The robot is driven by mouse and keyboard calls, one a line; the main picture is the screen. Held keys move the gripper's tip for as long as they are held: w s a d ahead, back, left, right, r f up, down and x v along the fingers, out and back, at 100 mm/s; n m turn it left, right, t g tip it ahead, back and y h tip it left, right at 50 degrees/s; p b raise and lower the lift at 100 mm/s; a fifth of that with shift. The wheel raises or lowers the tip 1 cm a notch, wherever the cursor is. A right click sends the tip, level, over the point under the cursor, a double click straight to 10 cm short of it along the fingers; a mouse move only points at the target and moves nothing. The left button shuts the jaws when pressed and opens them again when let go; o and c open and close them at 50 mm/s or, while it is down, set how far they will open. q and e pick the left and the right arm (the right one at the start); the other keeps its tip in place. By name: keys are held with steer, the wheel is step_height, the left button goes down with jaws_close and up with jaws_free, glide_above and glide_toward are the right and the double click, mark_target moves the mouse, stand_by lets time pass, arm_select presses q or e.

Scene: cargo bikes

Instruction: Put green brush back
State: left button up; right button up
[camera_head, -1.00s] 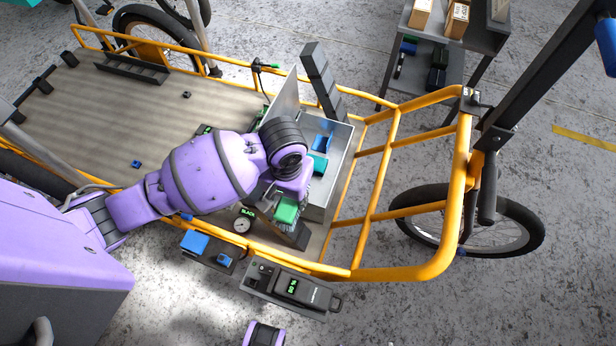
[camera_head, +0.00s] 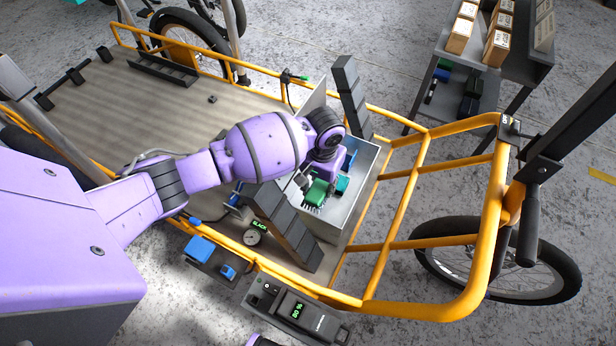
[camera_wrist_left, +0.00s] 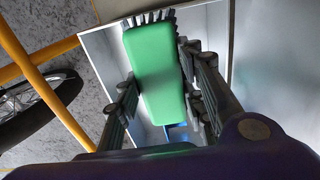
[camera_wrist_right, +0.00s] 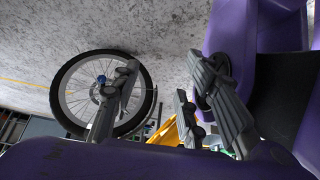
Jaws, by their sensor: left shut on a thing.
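My left gripper (camera_wrist_left: 160,72) is shut on the green brush (camera_wrist_left: 156,68), one finger along each side of its block. Dark bristles show at the brush's far edge. In the head view the brush (camera_head: 316,193) is at the open metal box (camera_head: 347,212), over its near-left part. The left wrist view shows the box's pale walls (camera_wrist_left: 213,45) around the brush. I cannot tell whether the brush touches the box floor. My right gripper (camera_wrist_right: 165,65) shows in its wrist view with fingers apart and nothing between them.
A teal item (camera_head: 343,184) lies in the box. Dark segmented posts (camera_head: 285,228) stand beside it. The cargo bike's yellow rail (camera_head: 440,310) runs around the bed. A gauge (camera_head: 252,237), a blue block (camera_head: 199,248) and a charger-like device (camera_head: 300,312) are near the front edge. The left bed is mostly clear.

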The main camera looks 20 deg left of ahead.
mark_target(320, 192)
arm_select(q)
steer(key=shift+f+b, duration=0.3)
steer(key=shift+f, duration=1.55)
steer(key=o, duration=1)
